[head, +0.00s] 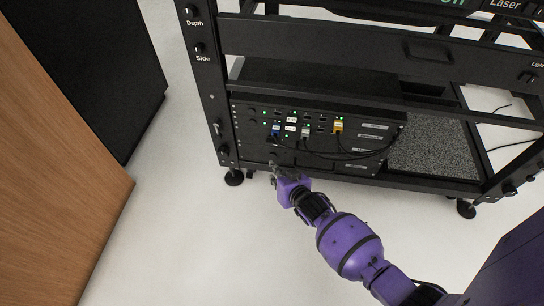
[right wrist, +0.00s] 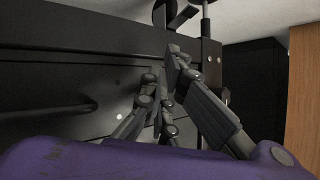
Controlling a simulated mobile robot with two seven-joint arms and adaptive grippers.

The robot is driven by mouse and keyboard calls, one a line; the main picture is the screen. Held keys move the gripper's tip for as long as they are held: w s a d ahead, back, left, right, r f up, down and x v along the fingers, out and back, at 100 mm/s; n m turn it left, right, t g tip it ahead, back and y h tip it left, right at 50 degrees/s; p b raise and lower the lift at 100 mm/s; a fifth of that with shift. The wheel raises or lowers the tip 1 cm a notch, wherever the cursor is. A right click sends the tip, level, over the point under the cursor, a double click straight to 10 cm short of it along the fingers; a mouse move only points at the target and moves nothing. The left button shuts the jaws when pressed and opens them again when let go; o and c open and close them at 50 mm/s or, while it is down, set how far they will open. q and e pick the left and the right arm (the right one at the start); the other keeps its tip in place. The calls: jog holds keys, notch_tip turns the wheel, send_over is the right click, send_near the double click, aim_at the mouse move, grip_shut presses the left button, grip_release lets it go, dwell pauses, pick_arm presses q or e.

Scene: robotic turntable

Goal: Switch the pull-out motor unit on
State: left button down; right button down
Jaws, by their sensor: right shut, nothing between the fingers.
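A black rack unit (head: 255,140) with small green lights, ports and plugged cables sits low in the left part of the black frame. I cannot tell for sure which part of it is the pull-out motor unit, nor make out its switch. My right gripper (head: 275,168) is at the lower left front of this unit, close to its lower edge. It is shut and empty. In the right wrist view the gripper's fingers (right wrist: 168,75) are in front of a dark panel (right wrist: 60,70); contact cannot be made out. My left gripper is out of view.
The black frame (head: 215,110) has a post with knobs to the left of the unit and a foot (head: 233,177) below. A grey speckled panel (head: 435,150) lies to the right. A wooden panel (head: 50,180) and a black cabinet (head: 95,65) stand left. White floor between is clear.

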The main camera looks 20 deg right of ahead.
jog(key=shift+w+d, duration=0.25)
jog(key=shift+w, duration=0.1)
jog(key=shift+w+d, duration=0.2)
jog(key=shift+w, duration=0.15)
dwell(0.5)
jog(key=shift+s+a, duration=0.1)
jog(key=shift+s, duration=0.05)
jog(key=shift+s+a+p, duration=0.4)
jog(key=shift+s+p, duration=0.1)
jog(key=shift+s, duration=0.1)
jog(key=s+a, duration=0.1)
jog(key=s+a+p, duration=0.1)
jog(key=s, duration=0.1)
jog(key=s+a+p, duration=0.1)
jog(key=s, duration=0.1)
jog(key=shift+a, duration=0.15)
dwell(0.3)
dwell(0.5)
